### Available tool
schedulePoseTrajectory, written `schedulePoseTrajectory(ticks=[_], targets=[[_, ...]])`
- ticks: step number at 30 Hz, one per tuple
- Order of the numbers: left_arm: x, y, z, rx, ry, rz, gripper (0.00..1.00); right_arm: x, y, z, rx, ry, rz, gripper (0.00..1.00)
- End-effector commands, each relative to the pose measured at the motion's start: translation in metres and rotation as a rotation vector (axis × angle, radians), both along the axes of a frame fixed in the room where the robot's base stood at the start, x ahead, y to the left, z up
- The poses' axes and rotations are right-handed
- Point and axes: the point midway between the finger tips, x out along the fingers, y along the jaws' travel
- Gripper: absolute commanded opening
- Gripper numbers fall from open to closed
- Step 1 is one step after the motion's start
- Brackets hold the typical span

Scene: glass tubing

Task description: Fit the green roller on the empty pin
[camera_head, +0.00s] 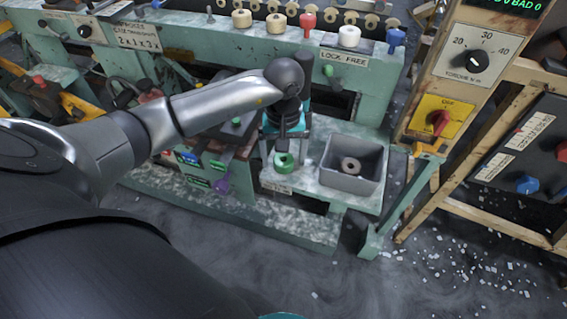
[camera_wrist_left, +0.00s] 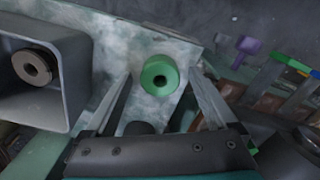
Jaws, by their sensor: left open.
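The green roller (camera_head: 284,162) stands on a pale, worn shelf (camera_head: 309,186), its dark centre hole facing up. In the left wrist view the green roller (camera_wrist_left: 159,74) lies between the fingertips of my left gripper (camera_wrist_left: 160,92). The gripper is open, with clear gaps on both sides of the roller. In the head view my left gripper (camera_head: 284,136) points down just above the roller. A bare upright post (camera_head: 210,14), which looks like the empty pin, stands on the rail left of the cream rollers (camera_head: 242,18). My right gripper is out of view.
A grey bin (camera_head: 352,181) with a ring-like part (camera_head: 351,166) inside stands right of the green roller. A purple-handled piece (camera_head: 222,185) is to the left.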

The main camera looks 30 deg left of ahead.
Motion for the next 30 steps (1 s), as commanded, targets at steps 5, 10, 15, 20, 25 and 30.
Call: schedulePoseTrajectory(ticks=[5,10,15,20,25,30], targets=[[-0.0003,0.0002,-0.0054,0.0,0.0,0.0,0.91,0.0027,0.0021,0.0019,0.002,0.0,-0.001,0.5],[-0.0001,0.0002,-0.005,0.001,0.001,0.0,0.91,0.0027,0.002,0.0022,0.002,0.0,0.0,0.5],[-0.0001,0.0002,-0.0048,0.001,0.001,0.0,0.72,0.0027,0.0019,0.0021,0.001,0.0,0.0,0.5],[-0.0001,0.0002,-0.0048,0.001,0.001,0.0,0.55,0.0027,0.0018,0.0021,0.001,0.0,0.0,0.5],[-0.0001,0.0002,-0.0047,0.001,0.001,0.0,0.35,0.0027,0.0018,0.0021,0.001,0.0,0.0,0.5],[-0.0001,0.0003,-0.0047,0.001,0.001,0.0,0.16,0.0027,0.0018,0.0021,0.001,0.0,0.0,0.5]])
